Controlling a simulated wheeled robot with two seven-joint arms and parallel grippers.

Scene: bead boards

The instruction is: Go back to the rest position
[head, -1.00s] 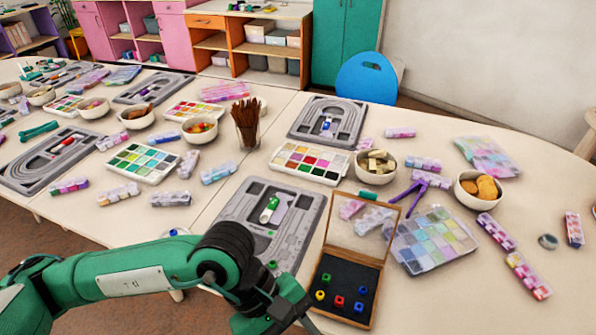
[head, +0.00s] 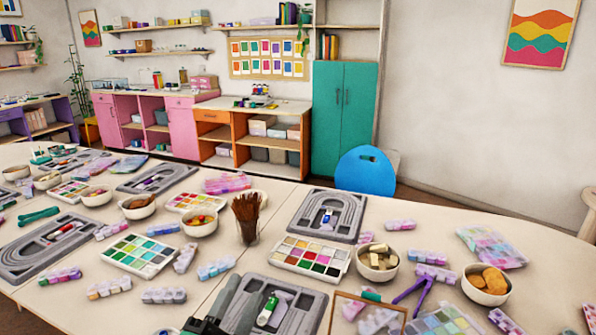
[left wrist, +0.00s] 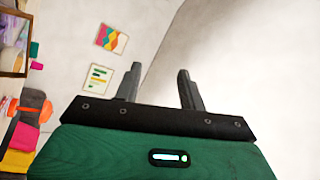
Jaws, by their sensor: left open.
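My left gripper (head: 232,302) shows at the bottom edge of the head view, at the left side of the nearest grey bead board (head: 312,298), partly covering it. In the left wrist view its two dark fingers (left wrist: 159,72) stand apart with nothing between them. Behind them is a plain pale wall. A small green and white item (head: 268,309) lies in the middle of the nearest board. My right gripper is not in view.
The table (head: 420,215) holds more boards, paint palettes (head: 310,257), bowls (head: 377,261) and bead boxes. A cup of brown sticks (head: 247,218) stands near the middle. A wooden-framed box (head: 365,303) is cut off at the bottom. A blue chair (head: 367,170) stands behind.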

